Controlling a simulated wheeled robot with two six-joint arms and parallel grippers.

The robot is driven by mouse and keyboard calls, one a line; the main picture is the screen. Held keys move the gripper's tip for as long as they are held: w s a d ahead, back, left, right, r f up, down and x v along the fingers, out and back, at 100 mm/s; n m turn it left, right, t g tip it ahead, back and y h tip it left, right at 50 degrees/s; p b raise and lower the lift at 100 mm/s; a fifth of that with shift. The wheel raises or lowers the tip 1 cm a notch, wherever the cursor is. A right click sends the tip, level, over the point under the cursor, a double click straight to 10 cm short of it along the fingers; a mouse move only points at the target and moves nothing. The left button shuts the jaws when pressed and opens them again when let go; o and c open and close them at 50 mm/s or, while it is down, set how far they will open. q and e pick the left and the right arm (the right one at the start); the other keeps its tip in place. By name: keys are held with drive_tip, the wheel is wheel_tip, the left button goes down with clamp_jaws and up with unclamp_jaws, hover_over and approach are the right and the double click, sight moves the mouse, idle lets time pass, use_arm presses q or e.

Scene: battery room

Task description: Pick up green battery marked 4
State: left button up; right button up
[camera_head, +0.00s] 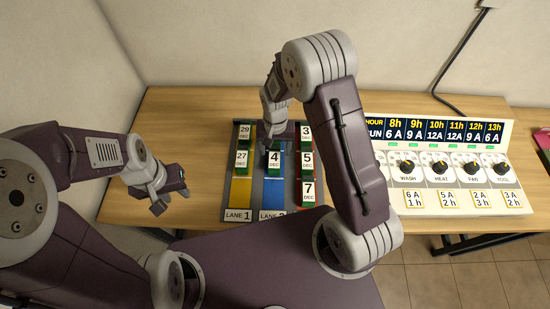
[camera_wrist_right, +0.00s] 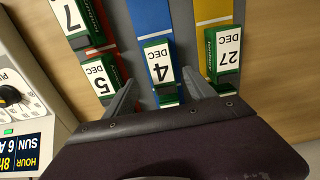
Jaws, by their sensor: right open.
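The green battery marked 4 (camera_head: 274,160) lies in the blue middle lane of a grey tray (camera_head: 258,186). In the right wrist view its white "4 DEC" label (camera_wrist_right: 160,66) shows between my right gripper's two fingers. My right gripper (camera_wrist_right: 165,88) is open, with a finger on either side of the battery's near end; whether they touch it I cannot tell. In the head view this gripper (camera_head: 273,132) is above the middle lane and its fingertips are partly hidden. My left gripper (camera_head: 180,192) hangs near the table's left side, away from the tray; its jaw gap is unclear.
Batteries 29 (camera_head: 244,132) and 27 (camera_head: 242,160) are in the yellow lane. Batteries 3 (camera_head: 306,132), 5 (camera_head: 307,162) and 7 (camera_head: 308,192) are in the red lane, close to my right finger. A panel with knobs (camera_head: 440,170) stands at right. The table's left part is clear.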

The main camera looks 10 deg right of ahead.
sight(275, 157)
drive_tip(key=shift+w+d+f, duration=0.15)
drive_tip(key=shift+d+f, duration=0.05)
drive_tip(key=shift+f, duration=0.5)
drive_tip(key=shift+a+f, duration=0.15)
drive_tip(key=shift+f, duration=0.05)
drive_tip(key=f, duration=0.1)
drive_tip(key=f+p, duration=0.1)
drive_tip(key=f, duration=0.2)
drive_tip(key=shift+s+a+p, duration=0.2)
drive_tip(key=shift+a+p, duration=0.05)
drive_tip(key=shift+p, duration=0.05)
drive_tip(key=shift+w+d+f, duration=0.15)
drive_tip(key=shift+f, duration=0.25)
drive_tip(key=shift+r, duration=0.1)
drive_tip(key=c, duration=0.8)
clamp_jaws()
